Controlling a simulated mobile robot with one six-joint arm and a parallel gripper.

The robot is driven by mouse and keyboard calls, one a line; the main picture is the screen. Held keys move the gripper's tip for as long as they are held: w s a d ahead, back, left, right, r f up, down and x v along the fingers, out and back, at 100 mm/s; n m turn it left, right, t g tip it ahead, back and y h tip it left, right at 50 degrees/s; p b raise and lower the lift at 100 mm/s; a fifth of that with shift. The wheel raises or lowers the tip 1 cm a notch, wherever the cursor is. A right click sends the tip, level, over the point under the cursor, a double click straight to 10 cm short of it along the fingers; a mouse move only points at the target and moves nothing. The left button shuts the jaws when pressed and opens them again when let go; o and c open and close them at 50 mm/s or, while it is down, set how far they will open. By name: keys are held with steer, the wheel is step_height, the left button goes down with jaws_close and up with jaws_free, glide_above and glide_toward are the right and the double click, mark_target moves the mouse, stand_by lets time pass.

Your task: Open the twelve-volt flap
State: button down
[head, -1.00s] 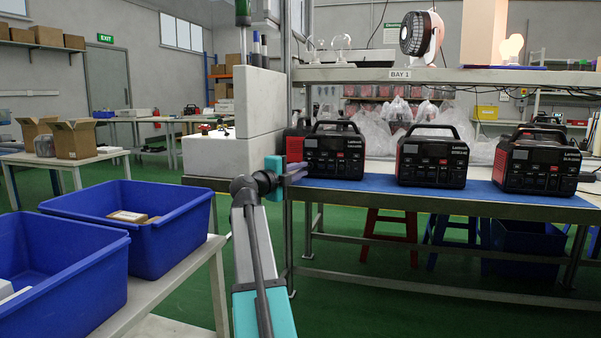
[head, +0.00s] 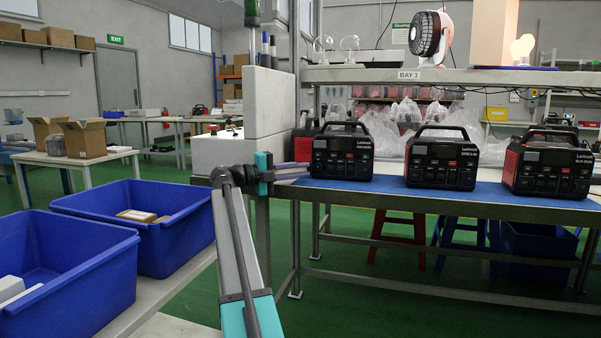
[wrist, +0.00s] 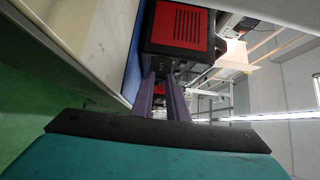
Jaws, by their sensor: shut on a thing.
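Three black-and-red power stations stand in a row on the blue mat of the bench. The left one (head: 343,152) is nearest my gripper (head: 307,168). My gripper reaches in from the left, its purple fingers at the lower left front edge of that station. In the wrist view the two fingers (wrist: 164,76) lie close together, and their tips meet the station's black front beside its red vented side (wrist: 178,30). They are shut on a small part there, seemingly the twelve-volt flap. The flap itself is too small and hidden to make out, as is how far open it stands.
The middle (head: 442,158) and right (head: 547,162) power stations stand apart on the mat. A white block wall (head: 268,100) and a metal post rise close to my gripper. Two blue bins (head: 130,225) sit on a table at left. A shelf (head: 430,75) hangs above.

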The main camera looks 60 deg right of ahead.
steer(key=shift+m+g+y, duration=0.4)
steer(key=shift+m+g, duration=0.1)
steer(key=shift+g, duration=0.2)
steer(key=c, duration=1.7)
jaws_free()
steer(key=shift+w, duration=0.1)
steer(key=shift+r, duration=0.15)
step_height(320, 180, up, 3)
steer(key=p, duration=0.2)
steer(key=shift+r+p, duration=0.2)
steer(key=shift+p, duration=0.2)
steer(key=s+a+p, duration=0.2)
steer(key=s+a, duration=0.1)
steer(key=a, duration=0.1)
steer(key=s+a+r+p, duration=0.1)
steer(key=s+a+p, duration=0.1)
steer(key=s+a, duration=0.1)
steer(key=s+a+p, duration=0.2)
steer(key=s+a, duration=0.2)
steer(key=a, duration=0.1)
steer(key=shift+s+a+r, duration=0.1)
steer(key=shift+a+r, duration=0.05)
steer(key=shift+a, duration=0.1)
